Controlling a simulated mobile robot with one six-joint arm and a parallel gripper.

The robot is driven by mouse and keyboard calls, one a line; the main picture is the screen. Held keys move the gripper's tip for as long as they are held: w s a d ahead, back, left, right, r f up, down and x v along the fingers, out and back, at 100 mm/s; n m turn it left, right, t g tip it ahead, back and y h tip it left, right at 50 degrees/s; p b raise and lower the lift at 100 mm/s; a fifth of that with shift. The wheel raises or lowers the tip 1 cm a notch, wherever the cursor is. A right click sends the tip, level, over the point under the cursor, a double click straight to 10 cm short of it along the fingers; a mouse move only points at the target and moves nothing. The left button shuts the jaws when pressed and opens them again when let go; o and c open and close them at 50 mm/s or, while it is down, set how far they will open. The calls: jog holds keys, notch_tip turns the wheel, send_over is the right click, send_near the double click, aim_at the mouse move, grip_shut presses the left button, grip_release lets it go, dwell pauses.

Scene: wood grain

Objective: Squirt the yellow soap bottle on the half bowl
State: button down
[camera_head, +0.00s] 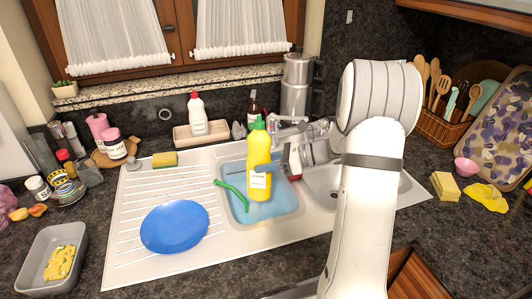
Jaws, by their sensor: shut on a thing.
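The yellow soap bottle (258,184) with a green cap stands about upright at the blue basin in the sink. My gripper (264,168) comes from the right and is shut on the bottle at mid-height. I cannot tell whether the bottle's base touches the basin. No thing is plainly a half bowl. A blue round dish (175,227) lies on the white drainboard at left, and a small pink bowl (466,167) sits on the right counter.
The blue basin (283,204) holds a green-handled tool (231,193). A faucet (290,121) rises behind. A white bottle (197,114) stands in a tray behind the drainboard. A sponge (165,160) lies behind the dish. My arm hides part of the right sink bowl (325,182).

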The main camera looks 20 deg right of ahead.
aim_at(264, 181)
jog(key=s+m+p, duration=0.1)
jog(key=s+a+f+m+g+p, duration=0.1)
jog(key=s+p, duration=0.1)
jog(key=s+a+f+m+y+p, duration=0.1)
jog(key=shift+s+a+f+p, duration=0.1)
jog(key=shift+s+p, duration=0.25)
jog(key=shift+p, duration=0.05)
jog(key=shift+w+f, duration=0.1)
jog(key=shift+f, duration=0.05)
jog(key=shift+s+a+f+m+g+p, duration=0.1)
jog(key=shift+s+a+m+g+p, duration=0.1)
jog(key=shift+s+m+g+p, duration=0.3)
jog(key=shift+s+a+f+m+y+p, duration=0.3)
jog(key=shift+s+f+m+p, duration=0.15)
jog(key=shift+s, duration=0.1)
jog(key=shift+s+a+f+m+g+p, duration=0.15)
jog(key=shift+s+a+f+m+p, duration=0.05)
jog(key=shift+s+f+m+p, duration=0.25)
jog(key=shift+s+a+f+m+g+p, duration=0.2)
jog(key=shift+s+f+m+p, duration=0.1)
jog(key=shift+s+m+p, duration=0.15)
jog(key=shift+y, duration=0.4)
